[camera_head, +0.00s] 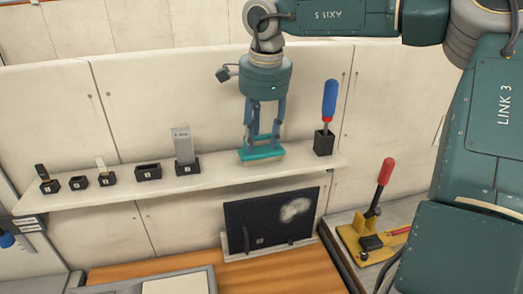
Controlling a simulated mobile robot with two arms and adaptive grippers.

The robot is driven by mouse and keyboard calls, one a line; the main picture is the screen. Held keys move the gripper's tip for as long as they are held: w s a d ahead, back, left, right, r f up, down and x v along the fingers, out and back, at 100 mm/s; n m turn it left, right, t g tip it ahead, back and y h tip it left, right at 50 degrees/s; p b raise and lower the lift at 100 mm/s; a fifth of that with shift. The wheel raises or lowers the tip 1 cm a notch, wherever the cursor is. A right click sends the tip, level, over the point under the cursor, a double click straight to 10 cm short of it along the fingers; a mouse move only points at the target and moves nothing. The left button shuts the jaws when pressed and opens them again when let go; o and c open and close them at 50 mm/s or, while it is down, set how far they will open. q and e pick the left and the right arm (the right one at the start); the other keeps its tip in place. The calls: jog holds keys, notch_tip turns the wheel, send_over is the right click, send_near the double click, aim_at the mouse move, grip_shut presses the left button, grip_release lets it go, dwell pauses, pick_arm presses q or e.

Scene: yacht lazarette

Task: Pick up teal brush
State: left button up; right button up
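The teal brush (262,155) lies on the white shelf, right of the middle of the view. My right gripper (262,143) points straight down over it. Its two blue-grey fingers stand apart, with wall visible between them, and their tips reach down to the brush. The fingertips overlap the brush's upper part, and I cannot tell whether they touch it. My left gripper is not in view.
The shelf (215,176) also bears several small black holders, a grey-bladed tool (182,145) and a blue-handled tool (329,103) close right of my gripper. Below are a dark panel (265,225) and a red-handled clamp (385,172) on a yellow base.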

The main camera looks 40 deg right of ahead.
aim_at(260, 139)
grip_shut()
jog(key=shift+r, duration=0.1)
jog(key=shift+r, duration=0.3)
notch_tip(260, 139, up, 9)
jog(key=b, duration=0.2)
jog(key=shift+r, duration=0.15)
